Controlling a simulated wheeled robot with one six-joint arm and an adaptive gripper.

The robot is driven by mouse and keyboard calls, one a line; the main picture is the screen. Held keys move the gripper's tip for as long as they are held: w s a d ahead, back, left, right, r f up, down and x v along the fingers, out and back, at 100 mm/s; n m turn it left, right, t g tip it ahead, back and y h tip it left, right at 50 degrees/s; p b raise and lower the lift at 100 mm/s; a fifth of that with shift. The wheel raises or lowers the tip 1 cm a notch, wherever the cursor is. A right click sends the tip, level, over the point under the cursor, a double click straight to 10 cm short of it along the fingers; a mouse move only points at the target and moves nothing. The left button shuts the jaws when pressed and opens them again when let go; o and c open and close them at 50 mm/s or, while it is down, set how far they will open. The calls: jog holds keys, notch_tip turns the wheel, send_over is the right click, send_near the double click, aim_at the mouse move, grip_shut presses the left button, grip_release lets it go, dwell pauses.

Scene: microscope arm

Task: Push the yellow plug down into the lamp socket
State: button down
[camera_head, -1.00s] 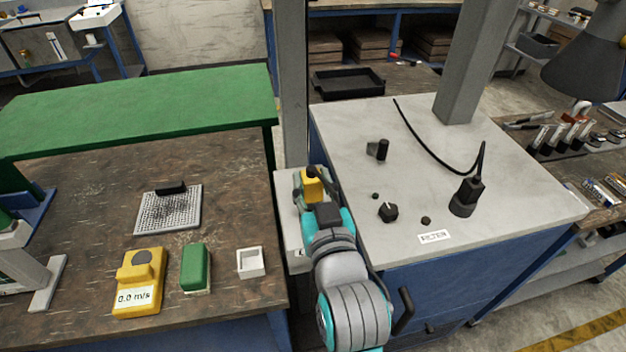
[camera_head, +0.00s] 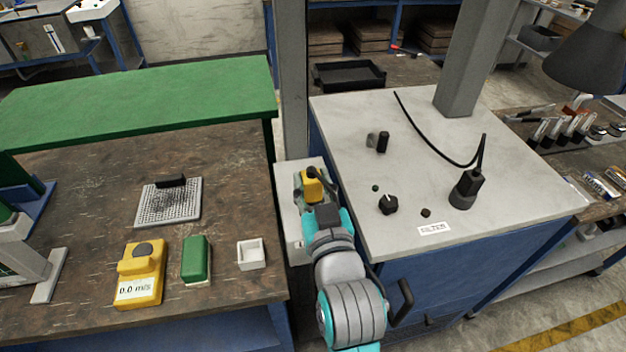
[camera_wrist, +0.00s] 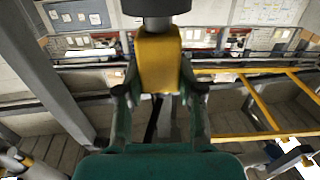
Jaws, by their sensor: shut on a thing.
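My gripper (camera_head: 311,190) is shut on the yellow plug (camera_head: 312,184), over the narrow pale grey box (camera_head: 289,217) between the wooden table and the cabinet. In the wrist view the yellow plug (camera_wrist: 159,60) sits between the two fingers of my gripper (camera_wrist: 160,92). A dark grey cylinder (camera_wrist: 155,6) adjoins the plug at the top of that view; I cannot tell what it belongs to. A black cable hangs behind the fingers. The lamp socket cannot be made out; my gripper and the plug cover that area.
A grey post (camera_head: 294,80) rises close behind the box. The cabinet top (camera_head: 345,225) on the right carries a black plug (camera_head: 468,186) with a cable and several knobs. On the table lie a yellow meter (camera_head: 141,275), a green block (camera_head: 196,260) and a white tray (camera_head: 250,254).

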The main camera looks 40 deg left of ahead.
jog(key=shift+f, duration=0.65)
jog(key=c, duration=0.7)
grip_release()
jog(key=shift+o, duration=0.2)
jog(key=shift+s+d, duration=0.1)
jog(key=shift+d, duration=0.05)
jog(key=v, duration=1.1)
jog(key=shift+s+d, duration=0.25)
